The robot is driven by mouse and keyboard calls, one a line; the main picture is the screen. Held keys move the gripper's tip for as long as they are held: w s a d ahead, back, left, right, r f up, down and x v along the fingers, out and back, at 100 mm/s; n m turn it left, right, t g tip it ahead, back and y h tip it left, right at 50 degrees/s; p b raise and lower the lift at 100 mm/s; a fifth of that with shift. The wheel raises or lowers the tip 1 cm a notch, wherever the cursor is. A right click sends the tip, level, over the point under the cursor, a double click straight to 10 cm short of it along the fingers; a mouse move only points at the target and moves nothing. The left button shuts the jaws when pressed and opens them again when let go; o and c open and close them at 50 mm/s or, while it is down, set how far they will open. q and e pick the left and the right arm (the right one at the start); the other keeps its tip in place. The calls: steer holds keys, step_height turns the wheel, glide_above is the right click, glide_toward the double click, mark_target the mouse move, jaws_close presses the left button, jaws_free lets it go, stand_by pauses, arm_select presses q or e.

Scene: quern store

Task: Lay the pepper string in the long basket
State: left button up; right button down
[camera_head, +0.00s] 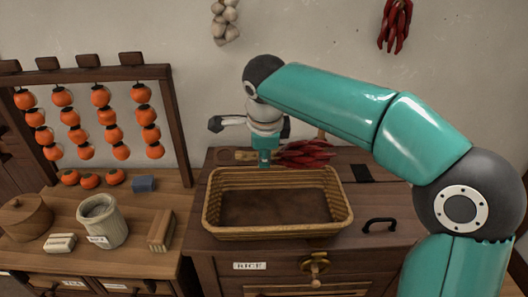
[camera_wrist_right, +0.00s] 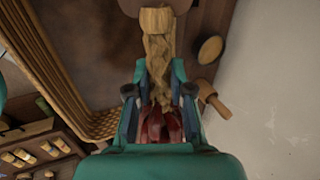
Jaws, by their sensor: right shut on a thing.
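The pepper string (camera_head: 305,153) shows as a cluster of red peppers behind the long basket in the head view. In the right wrist view its straw braid (camera_wrist_right: 156,48) runs between the fingers, with red peppers (camera_wrist_right: 156,126) close to the palm. My right gripper (camera_head: 264,158) is shut on the braid, just beyond the basket's back rim. I cannot tell whether the string touches the chest top. The long woven basket (camera_head: 277,232) stands upright on the chest and looks empty; its wall also shows in the wrist view (camera_wrist_right: 97,124). My left gripper is not in view.
A black handle (camera_head: 379,224) is right of the basket. A persimmon rack (camera_head: 90,72), grey crock (camera_head: 101,220) and lidded pot (camera_head: 25,215) stand on the left counter. Garlic (camera_head: 226,20) and another pepper bunch (camera_head: 396,25) hang on the wall.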

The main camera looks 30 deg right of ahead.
steer(key=shift+f+b, duration=3.05)
steer(key=shift+f, duration=0.7)
steer(key=c, duration=1)
jaws_free()
steer(key=shift+o, duration=0.6)
steer(key=o, duration=0.5)
steer(key=shift+o, duration=0.2)
steer(key=shift+r, duration=0.15)
steer(key=p+v, duration=0.6)
steer(key=v, duration=0.3)
steer(key=shift+w+d+r, duration=0.2)
steer(key=shift+w+r, duration=0.05)
steer(key=shift+r, duration=0.25)
